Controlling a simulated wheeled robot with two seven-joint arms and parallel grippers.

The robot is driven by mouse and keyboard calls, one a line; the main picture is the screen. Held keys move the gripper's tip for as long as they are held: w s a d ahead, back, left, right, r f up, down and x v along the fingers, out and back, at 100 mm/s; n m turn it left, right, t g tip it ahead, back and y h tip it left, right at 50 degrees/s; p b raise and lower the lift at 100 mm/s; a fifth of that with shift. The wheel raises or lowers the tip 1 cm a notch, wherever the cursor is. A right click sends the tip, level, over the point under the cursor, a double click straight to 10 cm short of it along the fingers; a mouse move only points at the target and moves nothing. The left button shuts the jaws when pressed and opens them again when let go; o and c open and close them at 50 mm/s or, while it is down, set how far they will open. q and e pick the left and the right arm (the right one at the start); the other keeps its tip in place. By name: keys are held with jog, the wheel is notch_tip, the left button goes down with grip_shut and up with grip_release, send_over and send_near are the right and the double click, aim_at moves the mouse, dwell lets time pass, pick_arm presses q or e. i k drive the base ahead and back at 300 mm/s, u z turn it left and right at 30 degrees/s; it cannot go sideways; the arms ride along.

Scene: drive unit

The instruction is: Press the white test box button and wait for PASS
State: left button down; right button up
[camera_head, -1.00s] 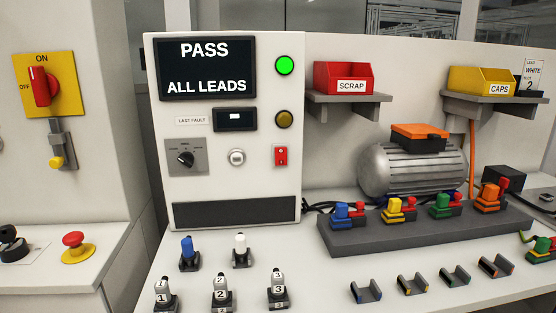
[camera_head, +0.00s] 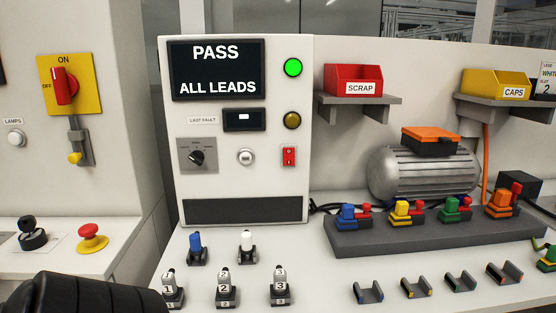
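The white test box (camera_head: 240,145) stands upright at the back of the bench. Its screen (camera_head: 217,70) reads PASS, ALL LEADS. A round green lamp (camera_head: 293,67) at its upper right is lit, and the amber lamp (camera_head: 292,120) below it looks dim. The white round button (camera_head: 246,157) sits in the middle of the panel, beside a black selector knob (camera_head: 196,157). Nothing touches the button. A black part of my arm shows at the lower left. Neither gripper's fingers are in view.
A grey block (camera_head: 430,234) with coloured connectors lies on the right in front of a motor (camera_head: 425,170). Several small stands (camera_head: 223,287) and clips (camera_head: 416,288) line the bench front. A red emergency button (camera_head: 90,236) and yellow switch panel (camera_head: 70,85) are at left.

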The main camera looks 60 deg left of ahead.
aim_at(246, 158)
jog(key=k, duration=0.9)
jog(key=u, duration=0.95)
jog(key=i, duration=0.45)
